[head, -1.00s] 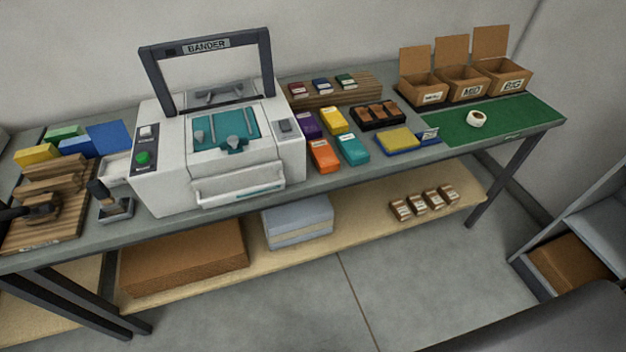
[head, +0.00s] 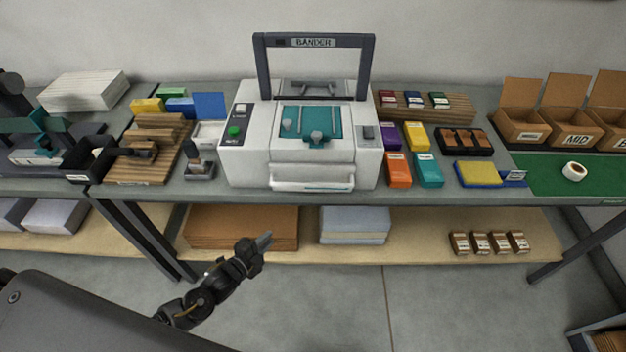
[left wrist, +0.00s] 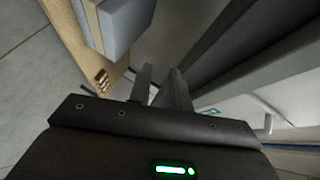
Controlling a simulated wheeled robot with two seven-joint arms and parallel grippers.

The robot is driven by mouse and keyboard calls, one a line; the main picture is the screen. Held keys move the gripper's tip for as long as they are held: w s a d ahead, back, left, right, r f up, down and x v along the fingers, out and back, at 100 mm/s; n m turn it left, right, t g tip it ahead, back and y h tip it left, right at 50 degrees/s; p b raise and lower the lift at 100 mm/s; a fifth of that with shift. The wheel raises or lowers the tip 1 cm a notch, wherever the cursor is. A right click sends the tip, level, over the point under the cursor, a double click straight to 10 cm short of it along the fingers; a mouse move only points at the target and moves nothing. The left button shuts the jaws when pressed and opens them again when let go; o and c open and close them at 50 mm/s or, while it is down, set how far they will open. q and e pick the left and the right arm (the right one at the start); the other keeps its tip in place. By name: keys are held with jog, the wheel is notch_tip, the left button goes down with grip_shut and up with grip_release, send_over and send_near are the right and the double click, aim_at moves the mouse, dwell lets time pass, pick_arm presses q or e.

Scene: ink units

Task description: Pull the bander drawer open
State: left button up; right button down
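The white bander (head: 252,150) stands on the grey table, its dark frame raised. Its drawer (head: 312,184), with a pale bar handle, is low on the front and looks shut. My left gripper (head: 266,240) is in front of the table, below and to the left of the drawer, touching nothing. In the left wrist view its two fingers (left wrist: 160,84) stand apart with an empty gap between them. A white surface with a teal mark, seemingly the drawer front (left wrist: 232,108), shows to the right of the fingers. My right gripper is not in view.
The table edge (head: 450,196) lies above my left gripper. A lower shelf (head: 415,248) holds a brown box (head: 240,228) and a grey-blue stack (head: 354,225). A stamp (head: 199,165) stands left of the bander, coloured boxes (head: 398,170) right. The floor in front is clear.

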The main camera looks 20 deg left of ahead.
aim_at(312, 185)
pick_arm(q)
jog(key=d+r+m+t+h, duration=0.1)
jog(key=d+r+m+h, duration=0.25)
jog(key=r, duration=0.65)
jog(key=d+r+m+t+h, duration=0.2)
jog(key=d+r+m, duration=0.15)
jog(key=r, duration=0.65)
jog(key=shift+m, duration=0.3)
jog(key=p+x, duration=0.1)
jog(key=x, duration=0.2)
jog(key=p+x, duration=0.1)
jog(key=x, duration=0.2)
jog(key=p+x, duration=0.2)
jog(key=x, duration=0.2)
jog(key=shift+w+d+f, duration=0.1)
jog(key=shift+d+f, duration=0.05)
jog(key=shift+f, duration=0.15)
grip_shut()
